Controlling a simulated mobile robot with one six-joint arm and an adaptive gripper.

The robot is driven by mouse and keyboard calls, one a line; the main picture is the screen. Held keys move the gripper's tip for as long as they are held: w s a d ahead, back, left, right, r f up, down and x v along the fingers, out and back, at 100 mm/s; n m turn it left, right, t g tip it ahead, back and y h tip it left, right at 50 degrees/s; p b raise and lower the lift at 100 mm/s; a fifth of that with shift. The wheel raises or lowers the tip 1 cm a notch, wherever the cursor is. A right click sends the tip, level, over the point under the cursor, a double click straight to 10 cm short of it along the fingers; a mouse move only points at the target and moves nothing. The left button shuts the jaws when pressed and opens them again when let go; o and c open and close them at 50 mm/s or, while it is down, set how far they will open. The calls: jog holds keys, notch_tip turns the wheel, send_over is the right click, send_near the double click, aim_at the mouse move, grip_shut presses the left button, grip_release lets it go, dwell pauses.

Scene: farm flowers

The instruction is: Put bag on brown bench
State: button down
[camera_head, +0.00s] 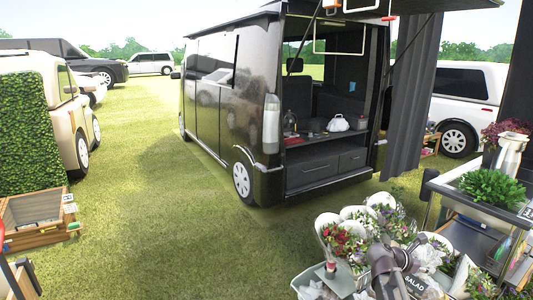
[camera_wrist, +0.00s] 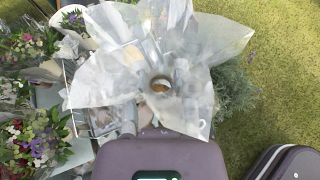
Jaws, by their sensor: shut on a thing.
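In the wrist view, a crinkled, pale translucent wrapped thing, perhaps the bag (camera_wrist: 105,45), spreads in front of my gripper (camera_wrist: 160,128), with a round brown end at its middle. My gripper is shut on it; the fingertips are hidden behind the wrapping. In the head view, my dark arm reaches in among the bouquets at the lower right, and the grip is not clear. A white bag-like bundle (camera_head: 338,123) sits on the van's rear shelf. A low brown wooden box-like piece (camera_head: 35,215) stands on the grass at left; I cannot tell whether it is the bench.
Wrapped bouquets (camera_head: 345,238) crowd the lower right, beside a metal cart (camera_head: 450,196) with green plants. The black van (camera_head: 228,95) stands open at the back. Open grass (camera_head: 160,235) lies between the van and the wooden piece. Bouquets (camera_wrist: 35,140) fill the wrist view's left.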

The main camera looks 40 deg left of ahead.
notch_tip(320, 180, up, 16)
jog(key=p, duration=1.5)
jog(key=shift+r+p, duration=0.25)
jog(key=shift+p, duration=0.05)
jog(key=shift+s, duration=0.1)
